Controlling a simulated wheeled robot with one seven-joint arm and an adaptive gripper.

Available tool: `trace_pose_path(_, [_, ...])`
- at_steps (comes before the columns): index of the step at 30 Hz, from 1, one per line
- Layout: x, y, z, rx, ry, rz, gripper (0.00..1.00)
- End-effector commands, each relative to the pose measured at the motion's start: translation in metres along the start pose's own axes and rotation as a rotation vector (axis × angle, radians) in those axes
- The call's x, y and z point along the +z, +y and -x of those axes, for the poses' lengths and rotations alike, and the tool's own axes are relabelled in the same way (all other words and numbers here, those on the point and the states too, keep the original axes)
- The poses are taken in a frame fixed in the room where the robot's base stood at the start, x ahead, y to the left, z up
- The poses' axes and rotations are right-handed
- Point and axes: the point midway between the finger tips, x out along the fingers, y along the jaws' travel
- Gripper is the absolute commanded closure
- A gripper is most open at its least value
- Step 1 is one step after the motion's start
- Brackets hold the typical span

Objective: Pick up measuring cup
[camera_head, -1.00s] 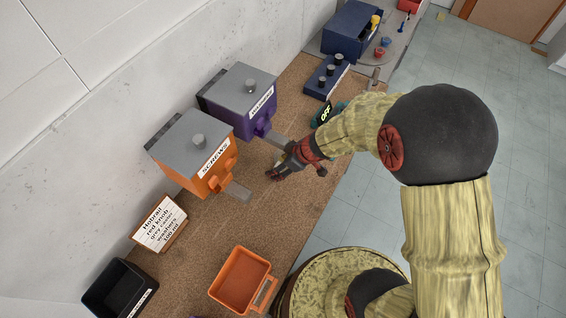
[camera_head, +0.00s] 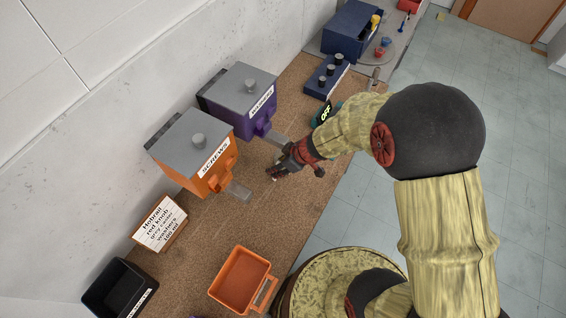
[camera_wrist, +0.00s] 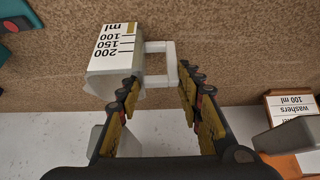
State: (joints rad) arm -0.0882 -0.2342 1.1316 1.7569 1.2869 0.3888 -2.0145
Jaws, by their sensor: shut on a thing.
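The measuring cup (camera_wrist: 113,72) is a pale, squarish cup with a white scale reading 100, 150 and 200 ml, shown upside down in the wrist view. Its square loop handle (camera_wrist: 171,62) points right. My gripper (camera_wrist: 160,84) is shut on the cup at its handle, with a finger on each side. In the head view my gripper (camera_head: 277,170) is over the brown bench beside the dispensers, and the cup cannot be made out clearly there.
An orange screws dispenser (camera_head: 196,150) and a purple dispenser (camera_head: 240,95) stand along the wall, their grey chutes pointing toward my gripper. A sign (camera_head: 160,222), a black bin (camera_head: 118,288) and an orange bin (camera_head: 240,280) are nearer. A dark blue knob box (camera_head: 327,77) stands farther back.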

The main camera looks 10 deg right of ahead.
Motion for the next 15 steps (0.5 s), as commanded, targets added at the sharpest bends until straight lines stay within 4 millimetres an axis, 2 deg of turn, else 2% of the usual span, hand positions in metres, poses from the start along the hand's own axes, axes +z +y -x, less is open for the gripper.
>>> trace_pose_path(12, [-0.0007,0.0005,0.0003,0.001,0.001,0.001,1.00])
trace_pose_path(15, [-0.0007,0.0005,0.0003,0.001,0.001,0.001,1.00])
